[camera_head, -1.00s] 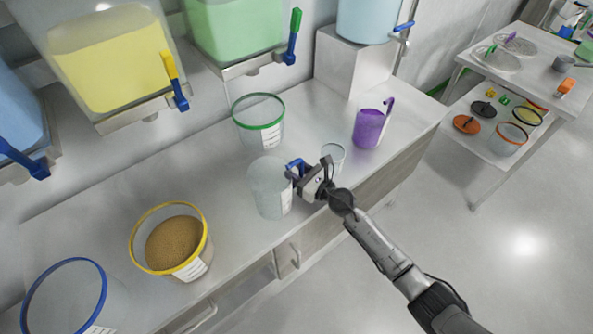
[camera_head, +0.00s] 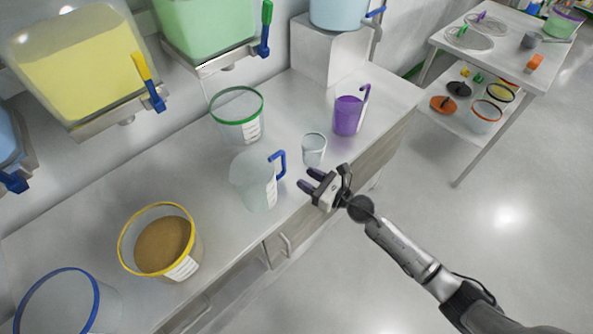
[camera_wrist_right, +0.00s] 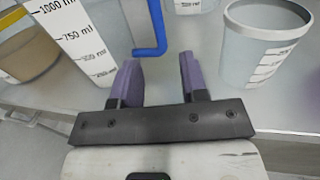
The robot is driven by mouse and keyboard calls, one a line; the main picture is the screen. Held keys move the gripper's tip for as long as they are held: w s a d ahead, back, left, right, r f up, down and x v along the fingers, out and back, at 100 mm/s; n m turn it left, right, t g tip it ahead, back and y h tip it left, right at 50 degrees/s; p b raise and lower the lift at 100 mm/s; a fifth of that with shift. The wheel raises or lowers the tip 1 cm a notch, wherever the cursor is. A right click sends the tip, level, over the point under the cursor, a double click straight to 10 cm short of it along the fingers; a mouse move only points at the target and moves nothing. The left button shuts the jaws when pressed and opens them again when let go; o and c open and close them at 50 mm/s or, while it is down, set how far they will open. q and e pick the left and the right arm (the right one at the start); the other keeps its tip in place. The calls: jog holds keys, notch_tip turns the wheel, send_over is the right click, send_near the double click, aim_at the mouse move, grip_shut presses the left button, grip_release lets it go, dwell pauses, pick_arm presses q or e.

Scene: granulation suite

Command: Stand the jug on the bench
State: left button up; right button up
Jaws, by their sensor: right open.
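A clear jug with a blue handle (camera_head: 254,182) stands upright on the bench (camera_head: 105,200), near its front edge. In the right wrist view the jug's graduated side (camera_wrist_right: 82,38) is at the upper left, with the blue handle hanging just beyond my fingertips. My right gripper (camera_head: 305,180) is open and empty, to the right of the jug and apart from its handle. In the wrist view its two purple fingers (camera_wrist_right: 158,75) have nothing between them. My left gripper is not in view.
A small clear cup (camera_head: 313,149) stands close to my right gripper. A purple-filled jug (camera_head: 348,116), a green-rimmed bucket (camera_head: 240,128), a yellow-rimmed bucket of brown granules (camera_head: 184,262) and a blue-rimmed bucket (camera_head: 97,305) share the bench. Hoppers with valves hang above the back.

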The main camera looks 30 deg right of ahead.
jog(key=shift+v, duration=0.85)
jog(key=shift+r, duration=0.1)
jog(key=s+d+f+m+h, duration=0.15)
jog(key=s+m+h, duration=0.45)
jog(key=m, duration=0.8)
jog(key=s+d+m+h, duration=0.2)
jog(key=s+m+h, duration=0.4)
jog(key=m, duration=0.7)
jog(key=s+a+f+m+g+y, duration=0.1)
jog(key=s+a+f+m+g, duration=0.1)
jog(key=s+m+g, duration=0.2)
jog(key=s+a+f+m+g+y, duration=0.1)
jog(key=s+a+f+m+g, duration=0.1)
jog(key=s, duration=0.7)
jog(key=s+a+f+m+g+y, duration=0.2)
jog(key=s+a+m+g, duration=0.2)
jog(key=s+m+g, duration=0.2)
jog(key=shift+s+f, duration=0.35)
jog(key=shift+s, duration=0.1)
